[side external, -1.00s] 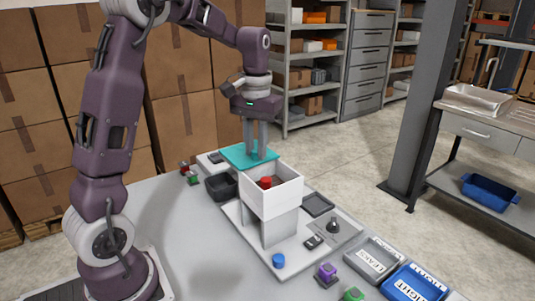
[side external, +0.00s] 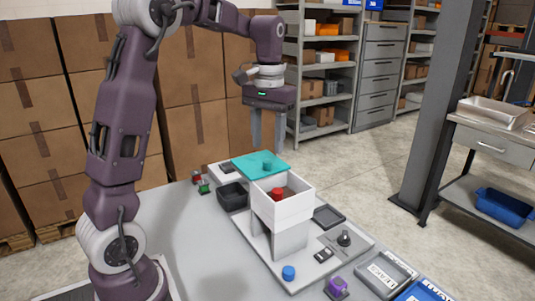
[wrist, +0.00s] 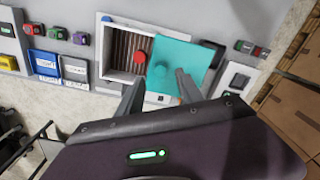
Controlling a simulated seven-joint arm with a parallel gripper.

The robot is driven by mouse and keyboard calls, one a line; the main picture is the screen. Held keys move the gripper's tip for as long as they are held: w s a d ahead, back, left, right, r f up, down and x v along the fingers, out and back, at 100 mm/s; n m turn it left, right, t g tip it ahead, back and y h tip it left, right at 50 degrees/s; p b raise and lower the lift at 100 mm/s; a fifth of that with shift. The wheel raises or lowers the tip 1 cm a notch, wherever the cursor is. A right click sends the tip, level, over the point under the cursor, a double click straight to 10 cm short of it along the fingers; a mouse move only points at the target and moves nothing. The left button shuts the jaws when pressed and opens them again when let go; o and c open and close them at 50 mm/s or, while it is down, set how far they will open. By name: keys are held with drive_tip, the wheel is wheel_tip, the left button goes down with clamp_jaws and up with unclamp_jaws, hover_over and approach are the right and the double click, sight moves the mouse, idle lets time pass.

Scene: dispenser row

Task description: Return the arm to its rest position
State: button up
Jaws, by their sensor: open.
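My gripper (side external: 268,147) is open and empty, its two fingers pointing down just above the teal lid (side external: 246,165). The lid lies flat behind the white open-topped box (side external: 283,205), slid off its opening, with a small round teal knob (side external: 267,166) on top. The knob is below my fingertips and apart from them. A red piece (side external: 277,193) sits inside the box. In the wrist view, my fingers (wrist: 158,84) reach toward the lid (wrist: 193,58), and the red piece (wrist: 140,57) shows in the box. My arm is bent forward over the bench.
A blue knob (side external: 288,272), a purple button block (side external: 337,287) and labelled trays (side external: 385,273) lie toward the front. Red and green buttons (side external: 203,187) sit at the back left. The space above the bench is clear.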

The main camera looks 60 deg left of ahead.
wheel_tip(320, 180, up, 3)
drive_tip(key=shift+f, duration=0.2)
drive_tip(key=s+d+r+m+t, duration=0.2)
drive_tip(key=s+d+r, duration=0.1)
drive_tip(key=s+d, duration=0.45)
drive_tip(key=s+d+f+m+t, duration=0.1)
drive_tip(key=s+d+f, duration=0.2)
drive_tip(key=s, duration=0.3)
drive_tip(key=s+d+f+m+t, duration=0.2)
drive_tip(key=s+d, duration=0.3)
drive_tip(key=s, duration=0.2)
drive_tip(key=shift+s+d+f+t, duration=0.2)
drive_tip(key=shift+d+f+t, duration=0.1)
drive_tip(key=shift+f, duration=0.1)
